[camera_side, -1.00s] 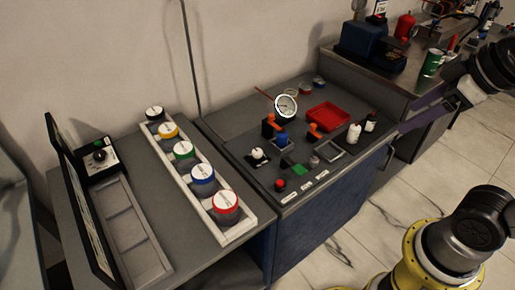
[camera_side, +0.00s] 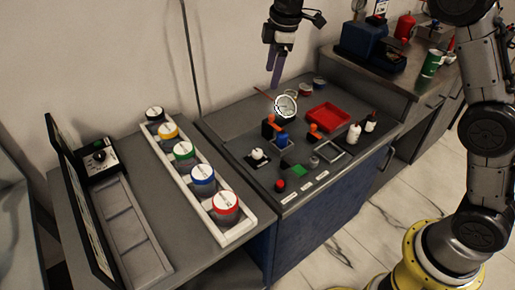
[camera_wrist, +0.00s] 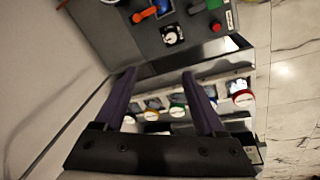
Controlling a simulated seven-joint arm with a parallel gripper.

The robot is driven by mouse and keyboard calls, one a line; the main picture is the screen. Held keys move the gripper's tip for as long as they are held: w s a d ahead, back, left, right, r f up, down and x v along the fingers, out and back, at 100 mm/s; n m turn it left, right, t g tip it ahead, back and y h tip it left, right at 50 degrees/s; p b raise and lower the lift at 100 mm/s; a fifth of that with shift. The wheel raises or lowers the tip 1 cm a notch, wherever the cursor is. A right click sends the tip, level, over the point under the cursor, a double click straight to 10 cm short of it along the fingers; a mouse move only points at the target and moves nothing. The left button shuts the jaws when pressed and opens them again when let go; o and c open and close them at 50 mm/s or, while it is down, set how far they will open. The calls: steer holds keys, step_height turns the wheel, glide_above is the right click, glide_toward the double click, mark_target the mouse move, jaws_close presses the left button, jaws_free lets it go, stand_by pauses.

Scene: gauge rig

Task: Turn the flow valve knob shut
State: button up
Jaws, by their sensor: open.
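No part is clearly marked as the flow valve knob. A white knob on a black square base (camera_side: 257,157) sits on the grey rig top; it also shows in the wrist view (camera_wrist: 172,36). An orange lever handle (camera_side: 315,128) and a second, partly hidden orange part (camera_side: 270,124) stand near a round white gauge (camera_side: 286,106). A black knob (camera_side: 99,156) is on a box at the far left. My gripper (camera_side: 274,80) is open and empty, above the back of the rig, apart from everything. Its two purple fingers show in the wrist view (camera_wrist: 159,74).
A white rack (camera_side: 241,228) of several colour-lidded jars stands left of the rig. A red tray (camera_side: 328,116), white bottle (camera_side: 353,134), dark bottle (camera_side: 371,121) and red button (camera_side: 280,185) are on the rig. The air above the rig front is clear.

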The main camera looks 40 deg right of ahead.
steer(key=w+a+f+g, duration=0.1)
steer(key=w+a+f, duration=0.15)
steer(key=f, duration=0.55)
steer(key=g, duration=0.1)
glide_above(257, 151)
step_height(257, 151, down, 6)
step_height(257, 151, down, 14)
steer(key=shift+s, duration=0.1)
jaws_close()
